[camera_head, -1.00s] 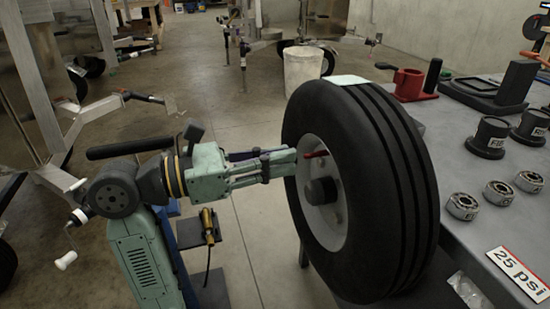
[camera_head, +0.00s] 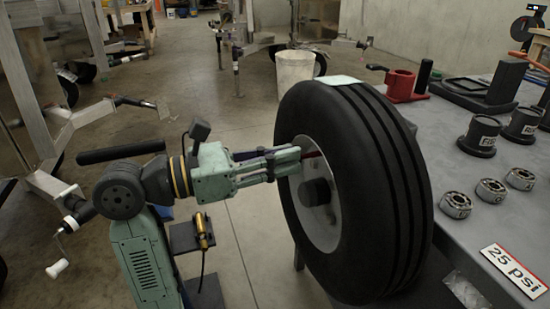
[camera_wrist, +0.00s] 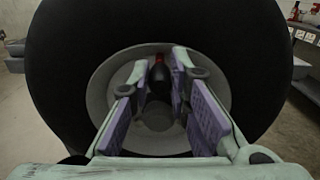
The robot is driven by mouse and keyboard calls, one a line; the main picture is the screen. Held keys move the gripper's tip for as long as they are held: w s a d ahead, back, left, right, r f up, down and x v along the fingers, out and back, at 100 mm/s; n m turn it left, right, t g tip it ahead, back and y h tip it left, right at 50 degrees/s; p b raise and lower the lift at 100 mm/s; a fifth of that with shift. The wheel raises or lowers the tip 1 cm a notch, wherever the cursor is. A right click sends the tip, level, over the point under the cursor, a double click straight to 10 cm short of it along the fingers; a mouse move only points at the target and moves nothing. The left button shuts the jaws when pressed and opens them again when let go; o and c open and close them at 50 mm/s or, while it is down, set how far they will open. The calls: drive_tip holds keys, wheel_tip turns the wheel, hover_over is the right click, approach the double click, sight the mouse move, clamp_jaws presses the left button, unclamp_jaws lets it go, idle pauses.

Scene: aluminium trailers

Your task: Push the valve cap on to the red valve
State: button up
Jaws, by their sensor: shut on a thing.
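The red valve (camera_head: 312,155) sticks out of the wheel's grey rim, above the dark hub (camera_head: 315,191). My gripper (camera_head: 298,155) reaches in from the left, with its fingertips at the valve. In the wrist view, my gripper (camera_wrist: 160,67) is shut on the black valve cap (camera_wrist: 158,82), which lies between the fingers. The red valve (camera_wrist: 159,58) shows just beyond the cap, nearly in line with it. I cannot tell whether the cap touches the valve or sits on it. The fingers hide the cap in the head view.
The black tyre (camera_head: 390,190) stands upright beside the grey table (camera_head: 455,140). The table holds bearings (camera_head: 491,191), black cups (camera_head: 480,135), a red tool (camera_head: 402,85) and a "25 psi" sign (camera_head: 515,271). An air chuck (camera_head: 205,230) sits on a stand below my arm.

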drive_tip(key=shift+w+d, duration=0.15)
drive_tip(key=shift+d, duration=0.35)
drive_tip(key=o, duration=0.8)
drive_tip(key=shift+o, duration=0.2)
drive_tip(key=v, duration=1.2)
